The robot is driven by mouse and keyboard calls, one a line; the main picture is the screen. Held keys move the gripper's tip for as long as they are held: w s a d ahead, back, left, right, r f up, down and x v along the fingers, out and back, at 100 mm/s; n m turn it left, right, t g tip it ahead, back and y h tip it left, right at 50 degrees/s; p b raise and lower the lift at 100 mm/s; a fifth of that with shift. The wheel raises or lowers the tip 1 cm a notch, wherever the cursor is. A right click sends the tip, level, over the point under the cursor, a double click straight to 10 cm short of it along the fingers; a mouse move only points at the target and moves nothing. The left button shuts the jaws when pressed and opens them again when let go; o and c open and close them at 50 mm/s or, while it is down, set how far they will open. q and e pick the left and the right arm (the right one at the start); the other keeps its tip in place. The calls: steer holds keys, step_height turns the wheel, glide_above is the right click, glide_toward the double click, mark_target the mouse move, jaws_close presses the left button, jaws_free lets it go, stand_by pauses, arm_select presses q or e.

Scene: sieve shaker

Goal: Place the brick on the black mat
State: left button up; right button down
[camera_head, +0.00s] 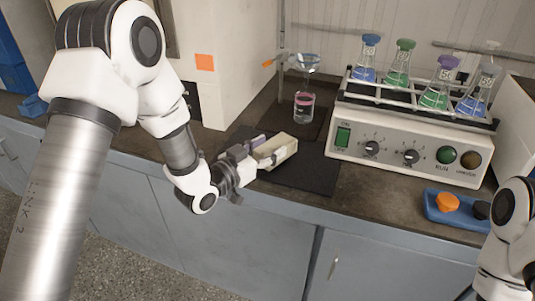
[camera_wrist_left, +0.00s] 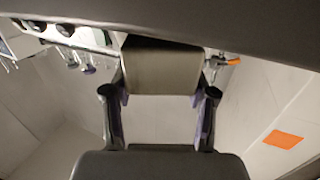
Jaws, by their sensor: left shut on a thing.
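The brick (camera_head: 283,149) is a cream block over the black mat (camera_head: 309,174) on the counter. My left gripper (camera_head: 260,153) is shut on the brick, holding it by its near end. In the left wrist view the brick (camera_wrist_left: 162,66) sits between the two fingers of my left gripper (camera_wrist_left: 160,100). I cannot tell whether the brick touches the mat or is just above it. My right arm shows in part at the lower right, but its gripper is out of view.
Right of the mat stands a shaker (camera_head: 405,140) with several flasks on top. A beaker (camera_head: 304,106) with pink liquid stands behind the mat under a funnel (camera_head: 307,63). A blue tray (camera_head: 455,211) with an orange item lies at the front right. A white box is at the left.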

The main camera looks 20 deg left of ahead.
arm_select(q)
steer(key=shift+w+f, duration=0.1)
steer(key=shift+f, duration=0.6)
steer(key=o, duration=1.4)
